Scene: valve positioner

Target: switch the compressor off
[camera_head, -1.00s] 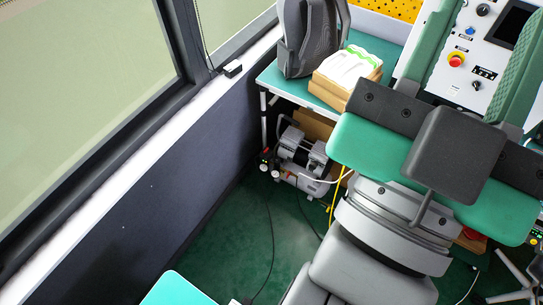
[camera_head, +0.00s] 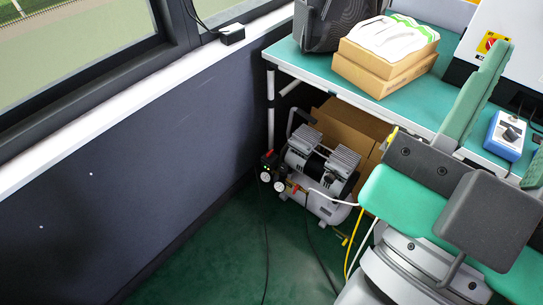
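The compressor (camera_head: 322,165) stands on the dark green floor under the teal table, near the wall below the window. It has a silver-grey twin-cylinder motor on a light tank, with a dark carrying handle at its left. Small round gauges (camera_head: 272,182) and red parts sit at its left front, with a tiny green light near them. My gripper is not in view.
The teal table (camera_head: 300,62) overhangs the compressor. Cardboard boxes (camera_head: 352,127) stand behind it. A dark backpack (camera_head: 330,22) and brown boxes (camera_head: 385,68) lie on the table. A blue control box (camera_head: 506,135) is at right. Floor in front is clear except for dark cables.

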